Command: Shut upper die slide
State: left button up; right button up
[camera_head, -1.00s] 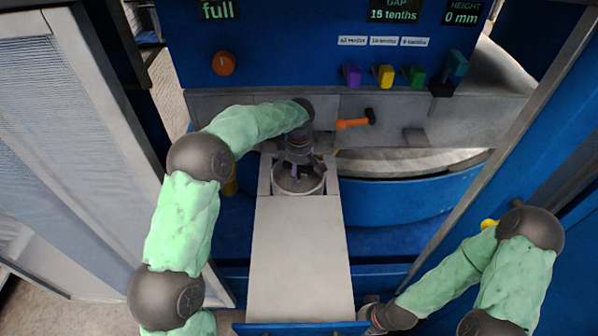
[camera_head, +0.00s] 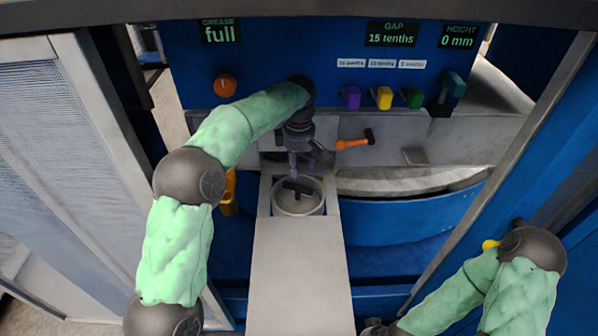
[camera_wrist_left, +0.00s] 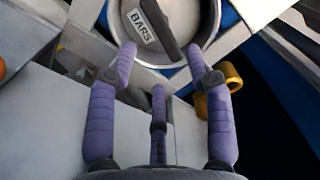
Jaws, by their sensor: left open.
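A long flat grey slide (camera_head: 297,275) runs from the machine toward me; I take it for the upper die slide, though no label on it shows. At its far end sits a round metal lid or pot (camera_head: 290,207) with a black bar handle (camera_head: 298,188). My right gripper (camera_head: 375,328) is at the bottom edge by the slide's right side, mostly cut off.
The blue panel behind has an orange knob (camera_head: 225,85), several coloured levers and displays reading full, 15 tenths and 0 mm. An orange-handled hammer (camera_head: 356,142) lies on the grey ledge. A yellow part (camera_head: 229,193) stands left of the pot. A mesh door (camera_head: 50,150) stands left.

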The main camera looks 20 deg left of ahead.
aim_at(300, 283)
jog(key=k, duration=2)
